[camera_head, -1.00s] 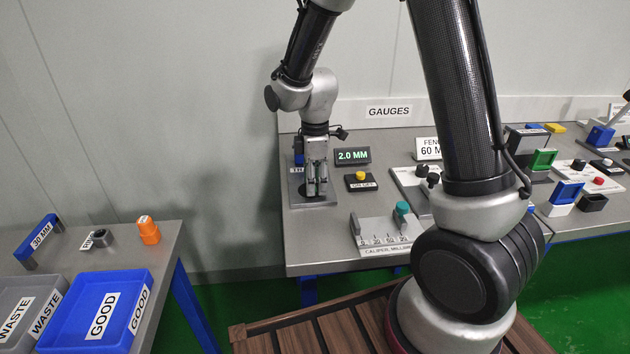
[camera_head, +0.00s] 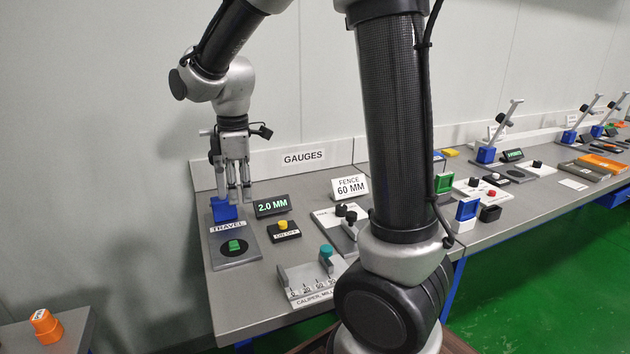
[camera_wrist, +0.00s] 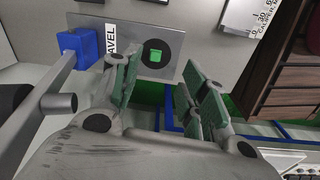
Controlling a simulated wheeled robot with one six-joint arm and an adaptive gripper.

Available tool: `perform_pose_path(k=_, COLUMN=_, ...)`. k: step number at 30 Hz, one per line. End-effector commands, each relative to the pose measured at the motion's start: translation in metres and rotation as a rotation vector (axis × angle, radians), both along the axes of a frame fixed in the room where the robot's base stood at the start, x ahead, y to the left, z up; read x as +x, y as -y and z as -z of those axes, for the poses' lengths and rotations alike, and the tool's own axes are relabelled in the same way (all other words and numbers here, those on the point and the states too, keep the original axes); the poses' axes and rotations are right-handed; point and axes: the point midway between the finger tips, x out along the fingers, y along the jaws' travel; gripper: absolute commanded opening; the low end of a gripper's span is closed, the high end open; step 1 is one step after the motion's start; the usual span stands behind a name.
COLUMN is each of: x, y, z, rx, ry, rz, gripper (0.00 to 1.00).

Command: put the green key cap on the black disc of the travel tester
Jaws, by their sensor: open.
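The green key cap (camera_head: 234,246) sits on the black disc (camera_head: 245,250) of the travel tester (camera_head: 222,262), within the disc's outline. In the wrist view the cap (camera_wrist: 156,55) also shows on the disc (camera_wrist: 147,47), near its middle. The tester is a grey plate with a TRAVEL label and a blue block (camera_head: 223,209) at its back. My gripper (camera_head: 240,200) is open and empty, above the back part of the tester and apart from the cap. Its fingers (camera_wrist: 160,85) show spread in the wrist view.
A 2.0 MM display (camera_head: 272,206) and a yellow-button ON/OFF box (camera_head: 284,230) stand right of the tester. The caliper (camera_head: 310,280) lies in front of them. My arm hides part of the bench. An orange piece (camera_head: 46,325) is at lower left.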

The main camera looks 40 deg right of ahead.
Motion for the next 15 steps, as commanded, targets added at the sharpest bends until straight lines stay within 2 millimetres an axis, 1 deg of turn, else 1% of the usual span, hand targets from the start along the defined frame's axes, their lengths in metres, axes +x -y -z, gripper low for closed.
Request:
perform_pose_path(k=1, x=-0.013, y=0.014, z=-0.016, rx=0.011, ry=0.029, rz=0.084, gripper=0.44)
perform_pose_path(k=2, x=-0.022, y=0.023, z=-0.025, rx=0.02, ry=0.046, rz=0.146, gripper=0.44)
perform_pose_path(k=3, x=-0.037, y=0.036, z=-0.036, rx=0.032, ry=0.069, rz=0.239, gripper=0.44)
perform_pose_path(k=5, x=-0.061, y=0.055, z=-0.052, rx=0.055, ry=0.106, rz=0.39, gripper=0.44)
perform_pose_path(k=6, x=-0.078, y=0.066, z=-0.06, rx=0.072, ry=0.131, rz=0.491, gripper=0.44)
perform_pose_path(k=8, x=-0.104, y=0.082, z=-0.07, rx=0.099, ry=0.166, rz=0.64, gripper=0.44)
perform_pose_path(k=9, x=-0.121, y=0.091, z=-0.074, rx=0.119, ry=0.187, rz=0.733, gripper=0.44)
perform_pose_path(k=12, x=-0.158, y=0.107, z=-0.078, rx=0.165, ry=0.232, rz=0.94, gripper=0.44)
perform_pose_path(k=15, x=-0.184, y=0.117, z=-0.078, rx=0.205, ry=0.266, rz=1.093, gripper=0.44)
